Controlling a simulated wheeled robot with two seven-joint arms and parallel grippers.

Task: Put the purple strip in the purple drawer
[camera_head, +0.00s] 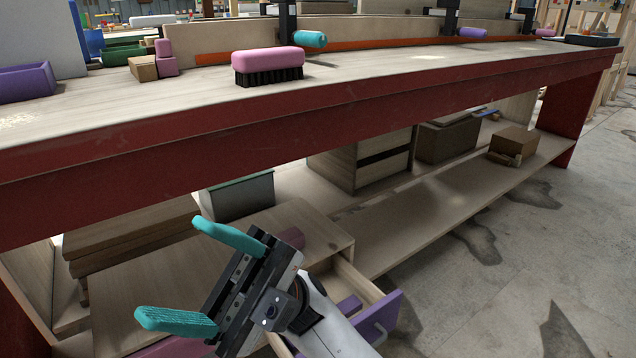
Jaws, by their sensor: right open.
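The purple drawer (388,322) is pulled open under the workbench, at the lower middle, with its purple front and pale wooden side showing. My right gripper (168,268), with two teal fingers, is open and empty. It is to the left of the drawer, in front of the pale wooden cabinet top, its fingers pointing left. My left gripper is not in view.
The red-edged workbench (300,110) runs above. A pink brush (268,66), purple bin (26,83) and small blocks (143,68) stand on it. The lower shelf (450,205) holds boxes, including a cardboard one (513,142). The concrete floor (500,300) at right is clear.

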